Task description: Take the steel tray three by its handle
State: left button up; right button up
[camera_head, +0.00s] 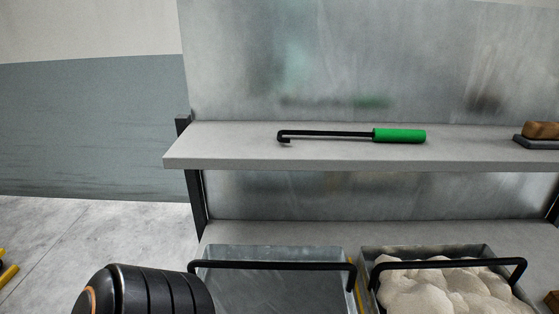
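Two steel trays show side by side at the bottom of the head view, and no number is legible on either. The left steel tray (270,253) looks empty, with a bare grey inside and a black bar handle (272,265) across its front. The right steel tray (385,252) holds a heap of off-white fluffy fibre (440,288) and has a similar black bar handle (450,264). The lower parts of both trays are cut off by the picture's edge. Neither of my grippers is in view.
Above the trays a grey shelf (230,147) carries a black hook tool with a green grip (398,136). A brush-like wooden block (541,130) sits at its right end. A dark post (195,190) stands at the left.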

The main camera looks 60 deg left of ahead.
aim_at(239, 280)
jog(key=u, duration=1.9)
